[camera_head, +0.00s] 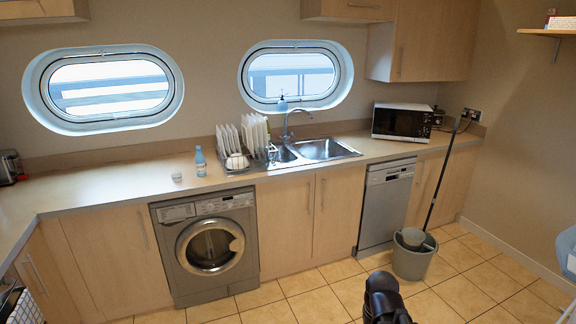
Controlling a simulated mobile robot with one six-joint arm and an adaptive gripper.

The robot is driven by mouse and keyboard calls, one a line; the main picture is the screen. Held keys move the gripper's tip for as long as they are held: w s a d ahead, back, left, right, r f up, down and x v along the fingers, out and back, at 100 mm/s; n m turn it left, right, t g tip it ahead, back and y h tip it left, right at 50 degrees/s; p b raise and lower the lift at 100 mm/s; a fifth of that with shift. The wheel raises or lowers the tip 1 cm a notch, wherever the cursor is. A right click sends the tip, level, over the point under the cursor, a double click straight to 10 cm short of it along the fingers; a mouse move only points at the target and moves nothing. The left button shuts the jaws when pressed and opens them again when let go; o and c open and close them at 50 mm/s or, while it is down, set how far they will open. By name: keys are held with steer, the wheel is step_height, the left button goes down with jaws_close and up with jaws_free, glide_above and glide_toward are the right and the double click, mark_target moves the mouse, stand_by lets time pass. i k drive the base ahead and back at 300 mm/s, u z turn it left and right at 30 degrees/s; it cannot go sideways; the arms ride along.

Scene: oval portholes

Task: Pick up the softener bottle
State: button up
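A light blue bottle (200,163), which looks like the softener bottle, stands upright on the worktop (115,184) above the washing machine (208,245). A small pale cup (177,177) stands to its left and the dish rack is to its right. Nothing touches the bottle. A black part of my arm (385,302) shows at the bottom edge, well away from the worktop. I cannot make out any gripper fingers.
A dish rack (237,169) with plates stands beside the sink (325,149) and tap. A pump bottle (282,103) is at the right porthole. A microwave (402,121) sits further right. A grey bucket (411,262) with a mop stands on the tiled floor, which is otherwise mostly clear.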

mark_target(199, 160)
steer(key=z, duration=0.3)
steer(key=i, duration=1.85)
steer(key=u, duration=0.4)
steer(key=i, duration=0.8)
steer(key=u, duration=0.75)
steer(key=i, duration=1.25)
steer(key=u, duration=0.15)
